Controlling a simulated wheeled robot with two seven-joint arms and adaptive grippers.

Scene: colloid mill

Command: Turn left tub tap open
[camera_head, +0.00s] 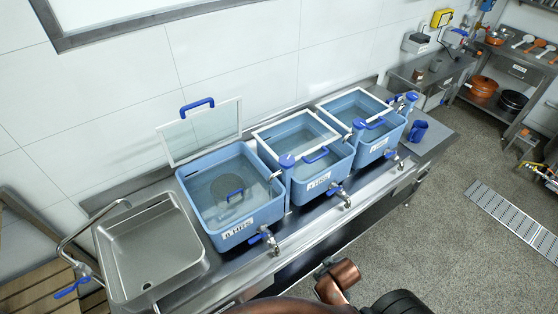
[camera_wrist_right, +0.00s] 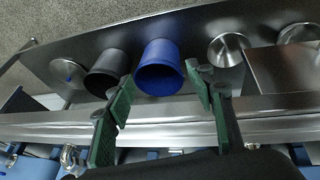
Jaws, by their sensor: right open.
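The left blue tub (camera_head: 243,215) stands on the steel counter, with a label on its front and its clear lid (camera_head: 203,132) raised behind it. Its tap (camera_head: 269,241) sticks out low at the front; the small blue handle (camera_head: 256,238) points to the left in the picture. The spout tilts down over the counter's front edge. No gripper is near this tap in the head view. My right gripper (camera_wrist_right: 162,84) shows in the right wrist view with its green fingers apart. A blue cup (camera_wrist_right: 160,72) appears between them; I cannot tell its distance. My left gripper is not in view.
The middle tub (camera_head: 318,184) and right tub (camera_head: 376,150) have lids and taps. A steel sink (camera_head: 150,250) stands left of the left tub. A blue mug (camera_head: 418,131) stands at the counter's right end. A black cup (camera_wrist_right: 107,72) is beside the blue cup.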

